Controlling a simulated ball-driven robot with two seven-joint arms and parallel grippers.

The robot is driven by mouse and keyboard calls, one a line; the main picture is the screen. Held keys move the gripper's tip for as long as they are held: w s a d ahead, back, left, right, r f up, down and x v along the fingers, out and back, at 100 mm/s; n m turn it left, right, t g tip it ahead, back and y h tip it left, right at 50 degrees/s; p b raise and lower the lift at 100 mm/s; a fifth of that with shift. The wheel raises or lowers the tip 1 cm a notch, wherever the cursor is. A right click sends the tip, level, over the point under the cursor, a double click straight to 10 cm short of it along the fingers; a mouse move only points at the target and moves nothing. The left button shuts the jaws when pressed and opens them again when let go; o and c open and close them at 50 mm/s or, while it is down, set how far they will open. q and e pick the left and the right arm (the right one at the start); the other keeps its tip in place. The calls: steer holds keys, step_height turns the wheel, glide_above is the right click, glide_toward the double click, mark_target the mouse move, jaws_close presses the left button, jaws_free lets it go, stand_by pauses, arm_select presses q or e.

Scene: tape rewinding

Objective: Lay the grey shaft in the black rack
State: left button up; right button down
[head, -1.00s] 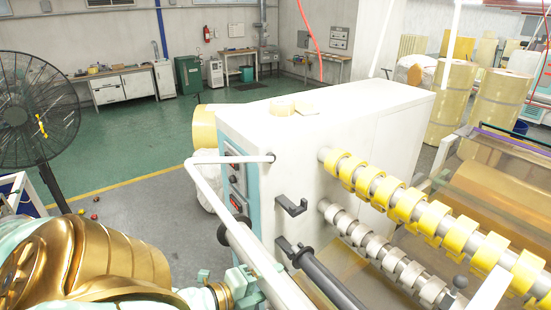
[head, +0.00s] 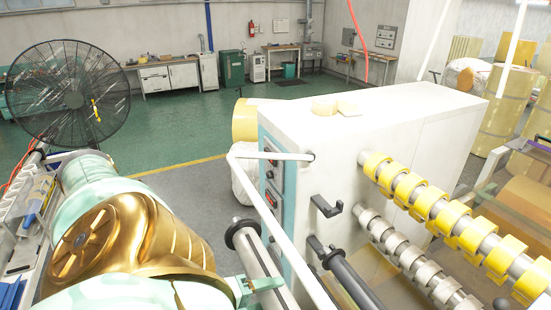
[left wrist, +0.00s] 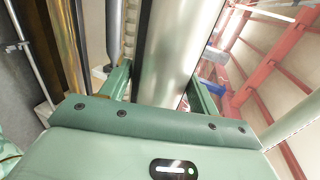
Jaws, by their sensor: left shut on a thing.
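The grey shaft (head: 258,259) has a dark collar near its far end and slants toward the bottom edge in the head view. My left gripper (head: 262,284) is at the shaft's near visible part, low in that view. In the left wrist view the shaft (left wrist: 178,45) runs between the two green fingers (left wrist: 160,90), which are shut on it. The black rack shows as an upper hook (head: 326,206) and a lower hook (head: 318,247) on the machine's side. The shaft is left of both hooks and apart from them. My right gripper is out of view.
A white bent rail (head: 266,205) runs between the shaft and the machine (head: 372,125). A black bar (head: 352,282) extends from the lower hook. Shafts with yellow (head: 432,205) and pale rings (head: 410,258) stick out at right. A fan (head: 66,95) stands at left.

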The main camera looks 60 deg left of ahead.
mark_target(259, 298)
arm_select(q)
steer(key=shift+f+v, duration=0.15)
steer(key=shift+v, duration=0.75)
steer(key=shift+f+v, duration=0.2)
steer(key=shift+v, duration=0.7)
